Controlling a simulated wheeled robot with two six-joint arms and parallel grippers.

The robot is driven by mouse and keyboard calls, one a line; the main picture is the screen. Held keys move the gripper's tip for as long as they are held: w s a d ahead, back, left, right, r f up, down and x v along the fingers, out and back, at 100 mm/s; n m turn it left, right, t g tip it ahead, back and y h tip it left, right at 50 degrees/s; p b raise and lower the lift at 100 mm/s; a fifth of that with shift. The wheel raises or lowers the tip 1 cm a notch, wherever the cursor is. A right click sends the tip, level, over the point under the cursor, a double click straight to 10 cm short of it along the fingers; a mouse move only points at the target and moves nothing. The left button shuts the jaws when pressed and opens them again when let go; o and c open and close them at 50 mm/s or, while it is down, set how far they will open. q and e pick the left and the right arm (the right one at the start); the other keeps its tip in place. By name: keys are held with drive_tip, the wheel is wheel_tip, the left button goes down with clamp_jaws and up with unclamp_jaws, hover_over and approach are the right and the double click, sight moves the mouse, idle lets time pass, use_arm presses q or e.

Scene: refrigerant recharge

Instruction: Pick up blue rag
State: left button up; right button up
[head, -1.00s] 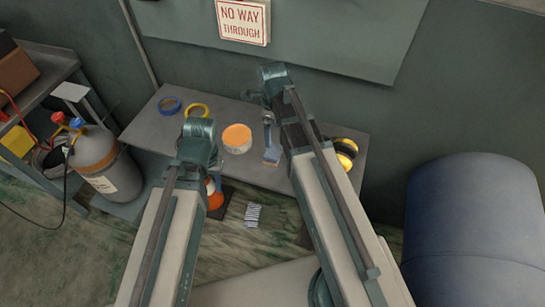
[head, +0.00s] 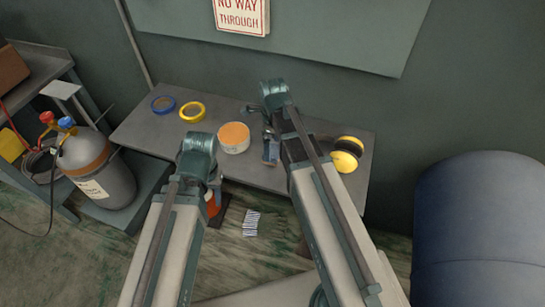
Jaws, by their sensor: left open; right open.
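No clearly recognisable blue rag shows. A small bluish patch (head: 271,152) lies at the table's middle, right by my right gripper; I cannot tell whether it is cloth. My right gripper (head: 268,132) points down over the table, beside the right arm's wrist, and is open. My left gripper (head: 213,180) is at the table's front edge, mostly hidden behind its own wrist, and is open. Neither gripper visibly holds anything.
The grey table (head: 140,128) bears a blue tape roll (head: 163,104), a yellow tape roll (head: 192,111), an orange-topped tin (head: 234,138) and yellow-black earmuffs (head: 346,155). A gas cylinder (head: 98,170) stands left, a large blue drum (head: 478,230) right. A striped item (head: 251,222) lies below the table.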

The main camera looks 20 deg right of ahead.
sight(273, 150)
wheel_tip(273, 150, down, 4)
drive_tip(key=shift+r+b, duration=0.25)
drive_tip(key=shift+b, duration=1)
use_arm(q)
wheel_tip(273, 150, down, 3)
drive_tip(key=shift+f, duration=0.2)
use_arm(e)
drive_tip(key=shift+r, duration=0.1)
